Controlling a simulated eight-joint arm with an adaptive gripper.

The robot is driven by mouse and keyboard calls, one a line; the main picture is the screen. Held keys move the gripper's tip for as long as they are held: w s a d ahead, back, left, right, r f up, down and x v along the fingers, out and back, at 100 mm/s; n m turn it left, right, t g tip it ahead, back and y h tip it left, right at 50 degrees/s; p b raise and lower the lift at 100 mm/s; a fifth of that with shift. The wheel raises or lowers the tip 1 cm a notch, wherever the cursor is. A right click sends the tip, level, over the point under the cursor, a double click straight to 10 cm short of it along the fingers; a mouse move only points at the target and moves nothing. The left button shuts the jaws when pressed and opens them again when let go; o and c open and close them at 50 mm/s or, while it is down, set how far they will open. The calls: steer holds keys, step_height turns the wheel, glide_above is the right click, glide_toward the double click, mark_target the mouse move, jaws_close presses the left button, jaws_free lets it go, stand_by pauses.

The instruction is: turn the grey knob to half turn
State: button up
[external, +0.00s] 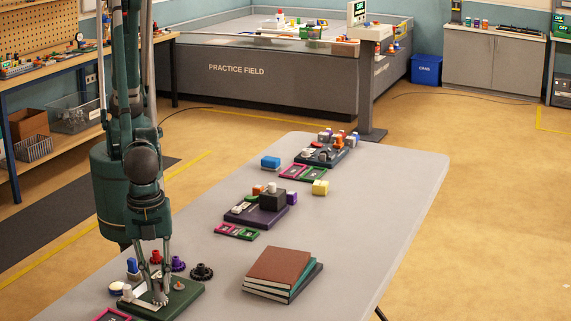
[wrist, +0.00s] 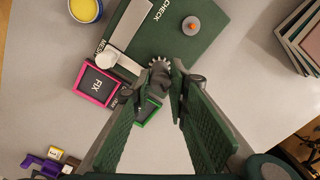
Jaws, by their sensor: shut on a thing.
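A dark grey toothed piece (wrist: 160,70), which looks like the grey knob, is at the edge of the dark green board (wrist: 165,35) in the wrist view. My gripper (wrist: 160,80) is shut on it, one finger on each side. The fingers hide part of it, and how far it is turned cannot be read. In the external view, my gripper (external: 162,297) points down at the green board (external: 187,297). A pale round cap (wrist: 103,61) is left of the fingers, by a light strip. A small orange-topped piece (wrist: 192,25) stands on the board.
Magenta (wrist: 97,84) and green (wrist: 147,112) frames lie beside the board. A yellow-topped tub (wrist: 85,9) is near its corner. Purple (external: 178,263) and black (external: 202,271) gears stand behind it. Stacked books (external: 283,267) are to the right. The table's right side is clear.

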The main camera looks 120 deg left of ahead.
mark_target(157, 281)
steer(key=m, duration=1.2)
steer(key=shift+b, duration=0.4)
steer(key=o, duration=0.9)
steer(key=shift+r, duration=0.1)
step_height(157, 281, up, 12)
steer(key=shift+s+f, duration=0.1)
stand_by(0.6)
